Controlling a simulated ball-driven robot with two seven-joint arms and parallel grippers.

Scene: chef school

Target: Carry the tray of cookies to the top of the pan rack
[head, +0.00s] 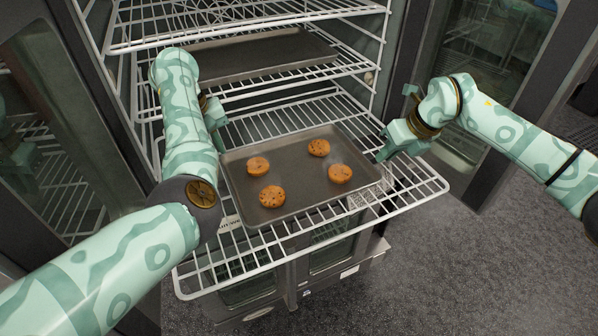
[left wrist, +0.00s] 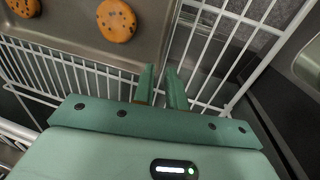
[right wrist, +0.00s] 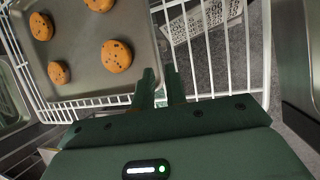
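The grey metal tray (head: 300,187) lies on a pulled-out white wire rack of the oven. Several browned cookies (head: 271,196) with dark specks sit on it. My left gripper (head: 216,119) is at the tray's far left corner. In the left wrist view, its fingers (left wrist: 161,78) are a narrow gap apart beside the tray's rim (left wrist: 167,35). My right gripper (head: 384,150) is at the tray's right edge. In the right wrist view, its fingers (right wrist: 159,82) are a narrow gap apart at the rim's corner. Whether either grips the rim is unclear. No pan rack can be identified.
Another dark tray (head: 250,55) lies on an oven rack above and behind. The wire rack (head: 402,203) sticks out around the cookie tray. Open oven doors stand at the left (head: 65,110) and right. Grey floor (head: 430,290) is clear at the lower right.

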